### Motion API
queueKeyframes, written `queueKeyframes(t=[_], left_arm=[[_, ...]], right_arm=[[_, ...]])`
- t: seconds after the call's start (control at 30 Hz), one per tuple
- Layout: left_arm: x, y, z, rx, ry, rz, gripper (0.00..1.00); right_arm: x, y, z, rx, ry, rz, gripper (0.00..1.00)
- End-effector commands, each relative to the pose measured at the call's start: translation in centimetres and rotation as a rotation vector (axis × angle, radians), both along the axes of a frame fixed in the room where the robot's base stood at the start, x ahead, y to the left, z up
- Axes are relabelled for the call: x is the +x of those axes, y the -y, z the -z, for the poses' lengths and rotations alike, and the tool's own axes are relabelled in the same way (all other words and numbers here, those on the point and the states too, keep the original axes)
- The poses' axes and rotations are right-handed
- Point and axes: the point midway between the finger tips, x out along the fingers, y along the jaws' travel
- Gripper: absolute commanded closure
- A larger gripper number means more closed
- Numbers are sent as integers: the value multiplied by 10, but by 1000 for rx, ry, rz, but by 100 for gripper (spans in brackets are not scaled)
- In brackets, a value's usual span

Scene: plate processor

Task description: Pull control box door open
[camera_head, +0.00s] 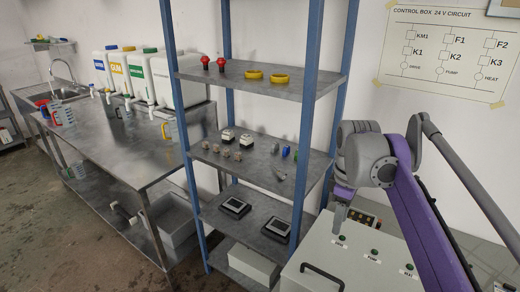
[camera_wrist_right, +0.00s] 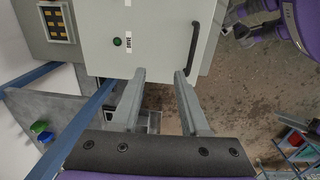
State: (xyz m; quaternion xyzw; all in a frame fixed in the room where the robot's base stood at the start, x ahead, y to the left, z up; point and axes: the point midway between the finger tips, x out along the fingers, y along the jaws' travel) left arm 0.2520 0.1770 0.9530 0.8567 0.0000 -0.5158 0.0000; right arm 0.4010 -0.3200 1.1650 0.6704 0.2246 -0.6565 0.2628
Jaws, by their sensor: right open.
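The control box (camera_head: 345,250) is a pale grey box at the bottom right of the head view. Its door (camera_wrist_right: 150,35) fills the upper middle of the right wrist view and looks shut. A black bar handle (camera_head: 322,273) is on the door; it also shows in the wrist view (camera_wrist_right: 195,38). My right gripper (camera_wrist_right: 159,74) is open with nothing between its fingers. The handle is not between the fingers; its lower end shows close to the right fingertip, and contact cannot be told. In the head view the gripper is over the box, partly hidden by my arm.
A blue-framed shelf (camera_head: 262,75) with several small parts stands left of the box. A steel table (camera_head: 125,140) stands further left. Bare floor (camera_wrist_right: 260,90) shows right of the handle.

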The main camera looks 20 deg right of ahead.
Motion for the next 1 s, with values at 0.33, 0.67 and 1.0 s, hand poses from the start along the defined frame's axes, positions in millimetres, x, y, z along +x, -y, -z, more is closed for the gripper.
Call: queueKeyframes(t=[0.33,0.67,1.0], left_arm=[[0,0,0,0,0,0,50],[0,0,0,0,0,0,50],[0,0,0,0,0,0,50]], right_arm=[[-37,-58,59,8,155,212,55],[-125,-131,180,160,397,576,55],[-149,-144,213,227,448,678,55]])
